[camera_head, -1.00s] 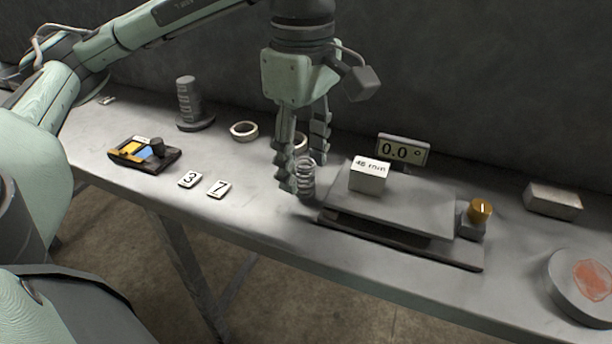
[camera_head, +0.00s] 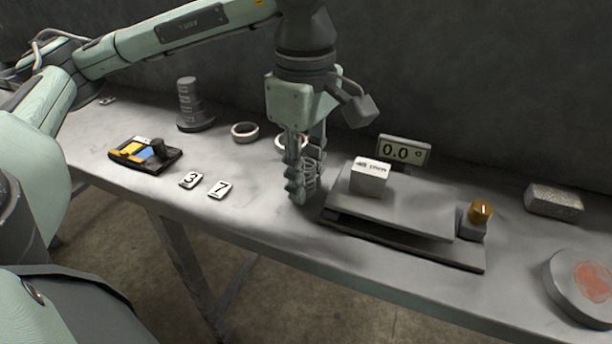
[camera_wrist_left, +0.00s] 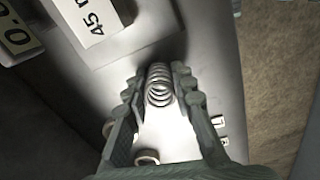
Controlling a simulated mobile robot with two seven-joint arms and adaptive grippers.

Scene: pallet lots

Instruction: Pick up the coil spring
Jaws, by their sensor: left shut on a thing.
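The coil spring (camera_head: 310,176) is a grey metal spring that stands upright at the left end of the plate device on the bench. My left gripper (camera_head: 303,182) points down with its fingers around the spring, and the near finger covers part of it. In the left wrist view the spring (camera_wrist_left: 159,86) sits between both fingertips of the left gripper (camera_wrist_left: 160,91), which are shut on it. I cannot tell whether its foot is clear of the bench. My right gripper is not in view.
The plate device (camera_head: 410,213) with a white "45 mm" block (camera_head: 369,176) stands close to the right. Behind it is a "0.0°" display (camera_head: 403,150). Number tiles (camera_head: 219,189), rings (camera_head: 244,132) and a grey stepped post (camera_head: 190,105) lie left. The bench's front edge is near.

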